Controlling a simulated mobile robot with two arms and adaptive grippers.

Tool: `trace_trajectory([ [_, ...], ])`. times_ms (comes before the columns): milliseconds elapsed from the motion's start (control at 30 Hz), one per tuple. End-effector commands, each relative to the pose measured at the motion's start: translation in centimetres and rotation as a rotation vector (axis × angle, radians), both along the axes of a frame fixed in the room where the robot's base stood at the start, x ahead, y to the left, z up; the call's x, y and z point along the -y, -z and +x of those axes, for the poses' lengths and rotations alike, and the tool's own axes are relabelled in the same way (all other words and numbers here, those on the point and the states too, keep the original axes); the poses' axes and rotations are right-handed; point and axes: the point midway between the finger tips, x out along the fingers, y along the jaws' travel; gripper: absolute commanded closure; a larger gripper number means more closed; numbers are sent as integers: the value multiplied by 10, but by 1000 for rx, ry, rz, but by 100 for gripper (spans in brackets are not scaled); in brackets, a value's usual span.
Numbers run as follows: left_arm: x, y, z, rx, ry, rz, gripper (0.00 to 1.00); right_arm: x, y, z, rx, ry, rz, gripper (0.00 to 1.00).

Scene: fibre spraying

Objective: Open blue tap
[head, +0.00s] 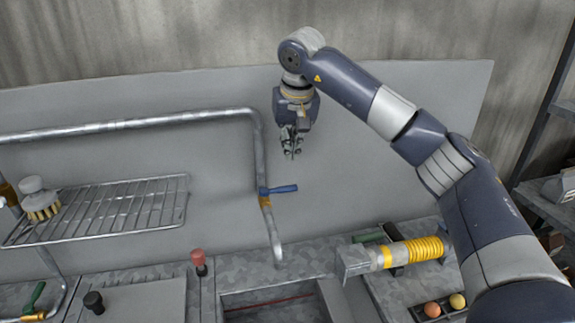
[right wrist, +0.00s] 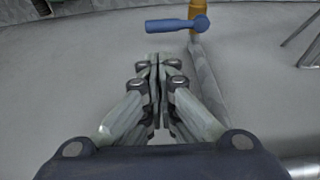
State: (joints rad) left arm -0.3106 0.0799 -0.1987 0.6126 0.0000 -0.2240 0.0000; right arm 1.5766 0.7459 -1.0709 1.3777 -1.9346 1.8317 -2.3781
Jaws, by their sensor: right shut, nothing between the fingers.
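The blue tap handle (head: 279,189) sits on a brass valve body (head: 265,201) on the vertical part of a grey metal pipe (head: 259,150). The handle points sideways to the right, across the pipe. My right gripper (head: 292,155) is above the handle and slightly to its right, fingers pointing down, apart from it. In the right wrist view the closed fingers (right wrist: 157,62) are together and empty, and the blue handle (right wrist: 175,25) lies beyond their tips, with the brass valve (right wrist: 196,8) at its end. My left gripper is not in view.
A wire rack (head: 120,210) with a brush (head: 40,200) is at the left. A red knob (head: 198,262) and a black knob (head: 94,301) stand on the counter. A yellow coiled hose (head: 412,251) lies at the right. The wall panel around the tap is clear.

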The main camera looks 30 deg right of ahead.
Motion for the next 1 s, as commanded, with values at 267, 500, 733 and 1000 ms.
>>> trace_trajectory([
  [267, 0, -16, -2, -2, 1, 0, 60, 4, 40, 13, -6, 1, 0, 100],
  [500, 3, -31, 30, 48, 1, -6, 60, 6, 76, 26, -5, 0, 1, 100],
  [733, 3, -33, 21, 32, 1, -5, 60, 7, 91, 31, -2, 0, 1, 100],
  [1000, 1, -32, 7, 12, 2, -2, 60, 8, 92, 31, -2, 0, 1, 100],
])
